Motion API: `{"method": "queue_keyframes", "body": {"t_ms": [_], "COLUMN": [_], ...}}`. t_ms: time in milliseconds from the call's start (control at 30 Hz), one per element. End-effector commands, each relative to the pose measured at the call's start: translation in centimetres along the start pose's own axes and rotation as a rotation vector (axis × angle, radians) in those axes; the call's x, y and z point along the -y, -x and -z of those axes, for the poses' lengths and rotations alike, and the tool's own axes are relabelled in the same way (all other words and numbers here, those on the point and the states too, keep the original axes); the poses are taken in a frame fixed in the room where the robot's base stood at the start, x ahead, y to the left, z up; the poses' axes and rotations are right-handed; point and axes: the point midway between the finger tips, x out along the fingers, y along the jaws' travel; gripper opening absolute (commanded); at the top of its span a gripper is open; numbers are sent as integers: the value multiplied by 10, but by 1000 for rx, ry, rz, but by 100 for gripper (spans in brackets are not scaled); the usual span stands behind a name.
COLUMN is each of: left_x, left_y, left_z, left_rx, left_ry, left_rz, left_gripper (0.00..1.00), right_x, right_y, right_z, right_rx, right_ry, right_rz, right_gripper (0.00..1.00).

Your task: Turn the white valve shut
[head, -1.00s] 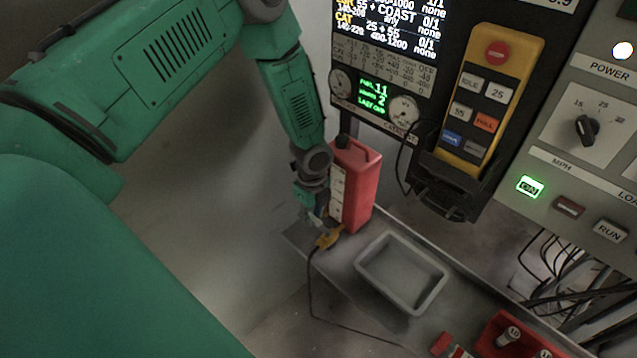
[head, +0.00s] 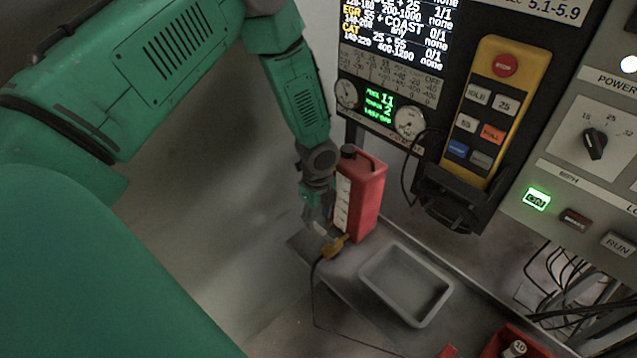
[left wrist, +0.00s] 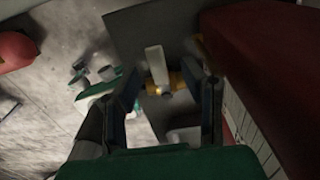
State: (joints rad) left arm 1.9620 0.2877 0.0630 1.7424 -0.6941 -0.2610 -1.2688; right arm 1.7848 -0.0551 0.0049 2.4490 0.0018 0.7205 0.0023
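The white valve handle (left wrist: 155,63) shows in the left wrist view as a short pale bar on a yellow body (left wrist: 178,82). My left gripper (left wrist: 163,76) is open, with one finger on each side of the handle; I see no clear contact. In the head view my left gripper (head: 319,222) is just above the yellow valve body (head: 334,246), beside the red canister. The white handle there is small and mostly hidden by the fingers. My right gripper is in neither view.
The red canister (head: 365,195) stands close right of my left gripper. A grey tray (head: 405,285) lies on the bench in front of it. A cable runs from the valve area. The control pendant (head: 490,110) and dial panel (head: 600,180) are at the right.

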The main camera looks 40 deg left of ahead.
Motion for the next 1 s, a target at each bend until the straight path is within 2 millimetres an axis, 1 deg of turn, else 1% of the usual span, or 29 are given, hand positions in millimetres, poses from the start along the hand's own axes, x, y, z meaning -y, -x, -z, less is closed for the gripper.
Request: {"method": "queue_keyframes", "body": {"t_ms": [33, 200, 300, 433, 600, 1000], "left_x": [1, 2, 2, 3, 3, 2], "left_y": [12, 50, 68, 85, 95, 95], "left_z": [0, -1, -1, -1, -1, -1], "left_rx": [-1, 0, 0, 0, 0, 0], "left_ry": [0, 1, 0, -1, -2, -1], "left_rz": [5, 6, 5, 4, 4, 3], "left_gripper": [37, 37, 37, 37, 37, 37], "right_x": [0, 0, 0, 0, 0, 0], "right_y": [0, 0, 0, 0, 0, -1], "right_z": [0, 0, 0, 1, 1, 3], "right_rx": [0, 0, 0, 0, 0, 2], "right_ry": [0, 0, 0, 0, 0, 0], "right_rz": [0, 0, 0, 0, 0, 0], "right_gripper": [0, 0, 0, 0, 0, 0]}}
